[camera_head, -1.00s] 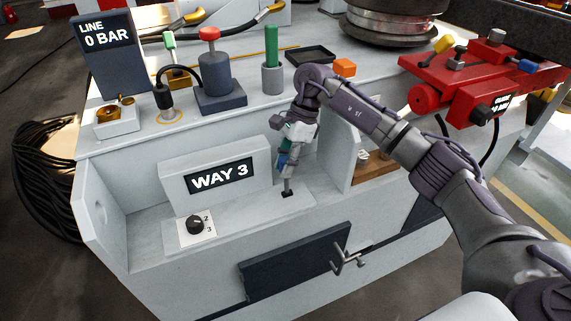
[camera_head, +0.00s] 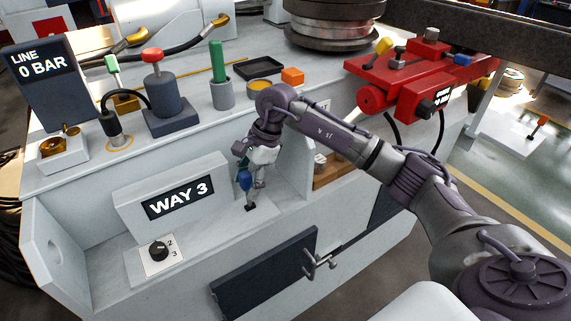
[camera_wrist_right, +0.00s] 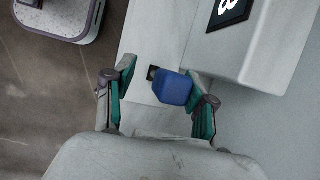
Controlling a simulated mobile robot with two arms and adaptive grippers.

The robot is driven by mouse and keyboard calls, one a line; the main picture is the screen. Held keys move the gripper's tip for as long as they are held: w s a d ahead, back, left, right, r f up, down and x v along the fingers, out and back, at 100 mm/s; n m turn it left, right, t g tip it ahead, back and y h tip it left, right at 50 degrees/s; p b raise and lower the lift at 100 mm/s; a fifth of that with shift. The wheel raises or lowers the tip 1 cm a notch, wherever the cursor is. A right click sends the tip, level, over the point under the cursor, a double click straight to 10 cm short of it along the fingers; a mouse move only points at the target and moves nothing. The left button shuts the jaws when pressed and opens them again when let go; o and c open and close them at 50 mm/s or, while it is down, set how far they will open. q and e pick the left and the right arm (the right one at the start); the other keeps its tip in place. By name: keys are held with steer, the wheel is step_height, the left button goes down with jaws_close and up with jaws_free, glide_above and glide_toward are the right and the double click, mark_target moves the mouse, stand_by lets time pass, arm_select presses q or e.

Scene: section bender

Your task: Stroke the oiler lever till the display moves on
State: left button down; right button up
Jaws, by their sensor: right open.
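The oiler lever has a blue knob (camera_head: 244,180) above a small black slot (camera_head: 250,207) in the white ledge. In the right wrist view the blue knob (camera_wrist_right: 174,88) lies between the two green-lined fingers, nearer the right one. My right gripper (camera_head: 254,170) points down at the lever and is open around the knob; whether a finger touches it I cannot tell. The display (camera_head: 180,197) beside it reads WAY 3. My left gripper is in neither view.
A selector knob (camera_head: 159,250) marked 2 and 3 sits on the ledge. A gauge (camera_head: 38,65) reads LINE 0 BAR. A white side wall (camera_head: 296,160) stands close right of my gripper. A red unit (camera_head: 395,85) is at the right, and a dark panel (camera_head: 265,275) is below.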

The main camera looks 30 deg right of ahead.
steer(key=shift+s+f+t+b, duration=0.25)
steer(key=shift+s+t, duration=0.35)
steer(key=shift+s+f+t+b, duration=0.2)
steer(key=shift+s+t, duration=0.4)
steer(key=shift+s+d+f+n+t+b, duration=0.1)
steer(key=shift+s+f+n+t+b, duration=0.15)
steer(key=shift+s+t+b, duration=0.25)
steer(key=shift+s+f+n+t+b, duration=0.15)
steer(key=shift+s+n+t+b, duration=0.1)
steer(key=shift+s+t, duration=0.3)
steer(key=b+v, duration=0.1)
steer(key=v, duration=1.3)
steer(key=shift+w+b, duration=0.15)
steer(key=shift+b, duration=0.15)
